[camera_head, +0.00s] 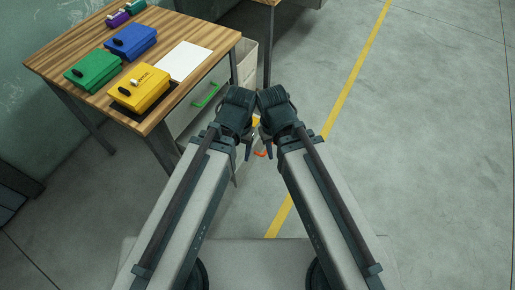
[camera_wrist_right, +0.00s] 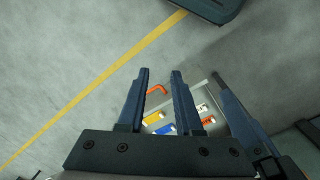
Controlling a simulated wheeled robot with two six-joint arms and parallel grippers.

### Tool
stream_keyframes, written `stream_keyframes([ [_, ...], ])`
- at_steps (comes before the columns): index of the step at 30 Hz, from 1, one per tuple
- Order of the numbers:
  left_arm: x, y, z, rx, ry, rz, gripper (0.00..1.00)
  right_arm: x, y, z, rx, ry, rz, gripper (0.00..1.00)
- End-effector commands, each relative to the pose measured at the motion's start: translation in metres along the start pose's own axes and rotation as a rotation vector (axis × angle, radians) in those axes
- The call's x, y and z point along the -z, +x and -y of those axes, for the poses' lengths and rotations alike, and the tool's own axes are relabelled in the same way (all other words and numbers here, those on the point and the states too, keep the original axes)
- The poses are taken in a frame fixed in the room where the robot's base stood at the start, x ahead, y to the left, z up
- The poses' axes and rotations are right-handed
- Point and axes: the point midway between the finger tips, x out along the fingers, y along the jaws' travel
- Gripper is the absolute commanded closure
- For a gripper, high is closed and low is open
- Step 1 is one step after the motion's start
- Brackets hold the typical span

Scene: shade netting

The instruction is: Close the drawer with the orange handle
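The orange handle (camera_head: 262,154) shows just below my grippers in the head view. In the right wrist view, the handle (camera_wrist_right: 157,90) is at the front of an open drawer (camera_wrist_right: 205,92) with several small coloured items inside. My right gripper (camera_wrist_right: 160,73) is open and empty, its fingers pointing towards the handle and drawer; the distance is hard to judge. It also shows in the head view (camera_head: 268,146), partly hiding the drawer. My left gripper (camera_head: 246,148) is close beside it; its finger opening is unclear.
A wooden table (camera_head: 213,37) stands at the left with yellow (camera_head: 141,88), green (camera_head: 93,70) and blue (camera_head: 131,42) boxes and a white sheet (camera_head: 184,61). A green handle (camera_head: 207,95) is on the drawer unit under it. The floor at right is clear.

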Motion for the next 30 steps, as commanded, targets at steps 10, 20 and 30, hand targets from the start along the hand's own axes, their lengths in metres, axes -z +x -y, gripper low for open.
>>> stream_keyframes([
  [10, 0.003, 0.054, -0.005, 0.000, 0.000, 0.000, 0.30, 0.047, 0.054, -0.012, 0.165, 0.780, -0.026, 1.00],
  [20, 0.006, 0.106, -0.010, 0.000, 0.001, 0.000, 0.30, 0.101, 0.099, -0.040, 0.405, 1.747, 0.082, 1.00],
  [30, 0.008, 0.130, -0.012, 0.000, 0.001, 0.000, 0.30, 0.129, 0.117, -0.063, 0.554, 2.308, 0.244, 1.00],
])
